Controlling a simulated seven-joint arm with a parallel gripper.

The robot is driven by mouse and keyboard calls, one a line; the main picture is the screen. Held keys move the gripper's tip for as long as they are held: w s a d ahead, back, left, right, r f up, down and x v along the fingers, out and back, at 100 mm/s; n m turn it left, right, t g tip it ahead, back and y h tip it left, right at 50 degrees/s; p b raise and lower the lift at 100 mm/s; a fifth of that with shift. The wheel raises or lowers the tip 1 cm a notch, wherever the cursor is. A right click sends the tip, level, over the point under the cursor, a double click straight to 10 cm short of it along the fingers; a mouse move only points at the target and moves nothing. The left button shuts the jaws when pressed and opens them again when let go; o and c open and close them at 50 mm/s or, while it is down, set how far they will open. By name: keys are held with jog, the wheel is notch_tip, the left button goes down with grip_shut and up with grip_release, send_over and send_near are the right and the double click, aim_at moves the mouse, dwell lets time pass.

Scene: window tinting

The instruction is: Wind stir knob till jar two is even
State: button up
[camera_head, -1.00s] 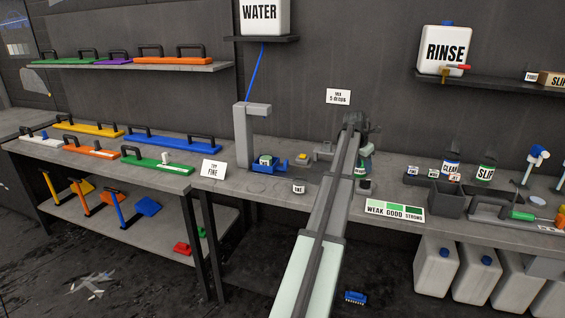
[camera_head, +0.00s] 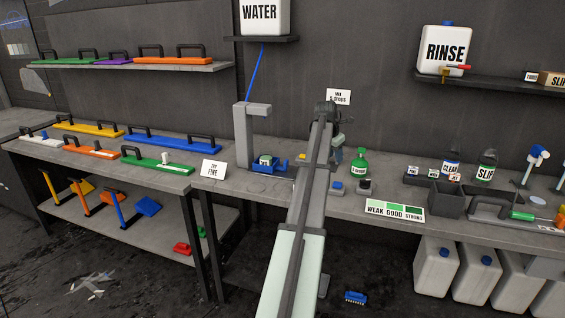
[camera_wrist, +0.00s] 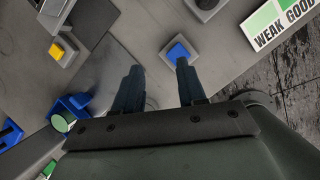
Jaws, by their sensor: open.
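My gripper (camera_wrist: 156,66) is open and empty in the wrist view; its two dark fingers point at the bench. A small jar with a green top (camera_wrist: 60,123) sits in a blue holder (camera_wrist: 76,102) at left, also seen beside the grey dispenser in the head view (camera_head: 265,160). I cannot tell which part is the stir knob or which jar is two.
A yellow cap on a grey base (camera_wrist: 57,50) is at upper left. A green bottle (camera_head: 358,162) stands right of my arm, behind a small dark block (camera_head: 366,187). The WEAK GOOD STRONG card (camera_head: 394,210) lies at the bench front.

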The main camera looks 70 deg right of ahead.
jog(key=w+a+f+t, duration=0.1)
jog(key=w+f, duration=0.1)
jog(key=w, duration=0.8)
jog(key=w+a+f+t, duration=0.1)
jog(key=w+a+f, duration=0.1)
jog(key=w, duration=0.7)
jog(key=shift+w+f+h, duration=0.35)
jog(key=shift+f+h, duration=0.05)
jog(key=shift+f, duration=0.1)
jog(key=m+g+y, duration=0.4)
jog(key=m+g, duration=0.1)
jog(key=m, duration=0.2)
send_near(365, 180)
jog(key=shift+t+h, duration=0.3)
jog(key=x, duration=0.8)
jog(key=shift+s+f, duration=0.2)
jog(key=shift+s, duration=0.2)
grip_shut()
